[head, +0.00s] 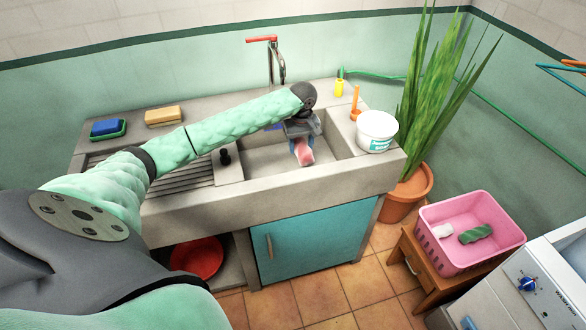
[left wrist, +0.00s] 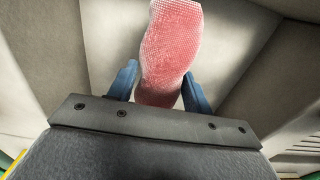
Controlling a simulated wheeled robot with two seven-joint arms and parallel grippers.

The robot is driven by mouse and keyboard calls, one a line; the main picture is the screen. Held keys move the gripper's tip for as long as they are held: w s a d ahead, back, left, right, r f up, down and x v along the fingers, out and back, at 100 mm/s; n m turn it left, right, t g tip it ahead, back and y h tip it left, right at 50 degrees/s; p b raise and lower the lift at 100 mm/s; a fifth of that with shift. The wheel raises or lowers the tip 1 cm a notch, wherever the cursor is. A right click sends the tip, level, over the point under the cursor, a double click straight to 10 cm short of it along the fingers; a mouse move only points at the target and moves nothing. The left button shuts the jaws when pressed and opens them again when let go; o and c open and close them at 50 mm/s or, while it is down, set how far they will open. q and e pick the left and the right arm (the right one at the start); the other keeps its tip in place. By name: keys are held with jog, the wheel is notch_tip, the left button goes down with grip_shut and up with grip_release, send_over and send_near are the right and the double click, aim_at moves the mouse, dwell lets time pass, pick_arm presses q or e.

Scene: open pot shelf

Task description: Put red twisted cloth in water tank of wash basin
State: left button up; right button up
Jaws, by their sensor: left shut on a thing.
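The red twisted cloth (head: 303,152) is in my left gripper (head: 302,138), over the water tank of the wash basin (head: 258,160). In the left wrist view the cloth (left wrist: 170,50) sits between the two blue fingers of the left gripper (left wrist: 160,88), which are shut on it. The cloth hangs down from the fingers inside the outline of the tank. I cannot tell whether its lower end touches the tank floor. The gripper and forearm hide part of the tank's back. My right gripper is not in view.
A white tub (head: 377,130) stands on the basin's right edge. A blue sponge (head: 106,128) and a yellow sponge (head: 163,115) lie at the left. The tap (head: 275,60) rises behind the gripper. A pink basket (head: 470,230) holds a green cloth (head: 476,234).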

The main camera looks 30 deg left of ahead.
pick_arm(q)
notch_tip(320, 180, down, 5)
jog(key=shift+r+p, duration=0.1)
jog(key=shift+p, duration=0.45)
jog(key=shift+f+p, duration=0.5)
jog(key=shift+f, duration=1.8)
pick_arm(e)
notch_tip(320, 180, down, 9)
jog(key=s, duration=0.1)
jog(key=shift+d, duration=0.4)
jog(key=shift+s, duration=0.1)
pick_arm(q)
jog(key=shift+f, duration=0.1)
jog(key=o, duration=1)
jog(key=shift+o, duration=0.5)
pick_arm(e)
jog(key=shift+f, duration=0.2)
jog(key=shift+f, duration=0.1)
pick_arm(q)
notch_tip(320, 180, up, 12)
jog(key=b, duration=0.3)
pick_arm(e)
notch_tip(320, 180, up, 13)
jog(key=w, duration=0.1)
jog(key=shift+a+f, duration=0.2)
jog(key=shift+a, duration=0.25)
